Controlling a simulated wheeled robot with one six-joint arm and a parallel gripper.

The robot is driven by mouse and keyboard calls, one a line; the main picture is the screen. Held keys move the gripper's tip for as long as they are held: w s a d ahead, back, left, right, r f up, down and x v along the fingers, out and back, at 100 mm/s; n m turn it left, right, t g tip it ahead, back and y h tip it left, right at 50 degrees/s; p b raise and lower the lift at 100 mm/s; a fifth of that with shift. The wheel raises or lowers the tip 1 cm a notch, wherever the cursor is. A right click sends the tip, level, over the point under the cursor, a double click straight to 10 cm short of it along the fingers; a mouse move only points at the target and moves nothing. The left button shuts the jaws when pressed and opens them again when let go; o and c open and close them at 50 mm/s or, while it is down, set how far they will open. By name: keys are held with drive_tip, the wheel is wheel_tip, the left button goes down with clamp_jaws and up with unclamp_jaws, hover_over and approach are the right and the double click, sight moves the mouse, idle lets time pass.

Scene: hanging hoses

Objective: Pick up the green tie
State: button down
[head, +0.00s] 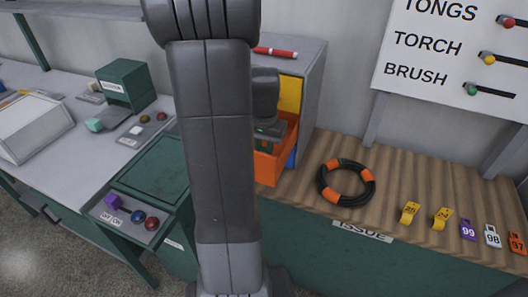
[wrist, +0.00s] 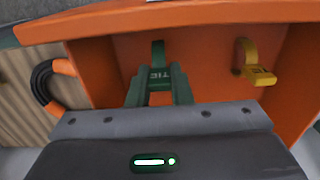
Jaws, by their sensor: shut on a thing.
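In the head view, my gripper (head: 268,132) is partly inside the orange compartment (head: 270,168), beside my arm. My arm and gripper hide the tie there.
A yellow tie (wrist: 254,68) hangs to the right inside the compartment, close to its side wall. A coiled black hose with orange bands (head: 346,183) lies on the wooden bench (head: 390,165). Several numbered tags, including a purple one (head: 468,230), stand along the bench's right side.

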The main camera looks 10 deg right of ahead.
wheel_tip(320, 180, up, 18)
drive_tip(key=shift+f+b, duration=0.15)
drive_tip(key=shift+b, duration=0.3)
drive_tip(key=c, duration=2.1)
unclamp_jaws()
drive_tip(key=shift+c, duration=0.2)
drive_tip(key=shift+s+f, duration=0.1)
clamp_jaws()
